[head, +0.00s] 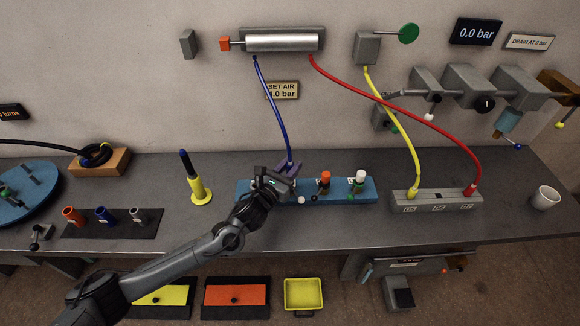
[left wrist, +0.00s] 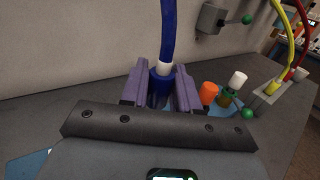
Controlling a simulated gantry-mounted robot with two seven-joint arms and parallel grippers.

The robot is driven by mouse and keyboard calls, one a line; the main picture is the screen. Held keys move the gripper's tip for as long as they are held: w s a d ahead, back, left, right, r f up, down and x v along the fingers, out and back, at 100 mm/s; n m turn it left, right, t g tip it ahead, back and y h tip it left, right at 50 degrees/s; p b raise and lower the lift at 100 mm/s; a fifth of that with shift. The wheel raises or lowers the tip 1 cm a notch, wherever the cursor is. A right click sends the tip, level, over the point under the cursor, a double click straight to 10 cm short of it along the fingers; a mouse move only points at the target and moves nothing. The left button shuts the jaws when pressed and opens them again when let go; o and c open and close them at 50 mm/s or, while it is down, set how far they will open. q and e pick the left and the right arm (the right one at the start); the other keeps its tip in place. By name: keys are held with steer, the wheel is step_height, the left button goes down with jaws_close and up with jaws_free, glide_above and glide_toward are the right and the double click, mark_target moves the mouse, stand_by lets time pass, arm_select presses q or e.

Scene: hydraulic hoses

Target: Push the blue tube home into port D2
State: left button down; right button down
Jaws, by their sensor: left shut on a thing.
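The blue tube (head: 270,100) runs from the left end of the silver cylinder (head: 283,42) down to my left gripper (head: 288,168). In the left wrist view the blue tube (left wrist: 169,30) ends in a white collar and a darker blue fitting (left wrist: 159,88). The purple fingers of my left gripper (left wrist: 161,92) are shut on this end, one on each side. It stands nearly upright over the blue port block (head: 342,190). The lower tip and the port under it are hidden by the gripper, so I cannot tell how deep it sits. I cannot read a D2 label. My right gripper is not in view.
An orange cap (head: 325,178) and a white-topped fitting (head: 360,177) stand on the blue block, right of my gripper. Yellow (head: 400,110) and red (head: 410,110) hoses run to a grey block (head: 437,202). A yellow stand (head: 199,190) is left; a white cup (head: 545,198) is far right.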

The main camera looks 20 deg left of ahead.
arm_select(q)
steer(key=shift+f+b, duration=1)
steer(key=shift+f, duration=0.45)
steer(key=shift+f+b, duration=0.35)
steer(key=shift+f, duration=0.15)
steer(key=c, duration=0.8)
jaws_free()
steer(key=shift+o, duration=0.2)
steer(key=shift+s, duration=0.15)
steer(key=s+a+p, duration=0.1)
steer(key=s+a, duration=0.1)
steer(key=s, duration=0.8)
steer(key=shift+s, duration=0.2)
steer(key=shift+r, duration=0.1)
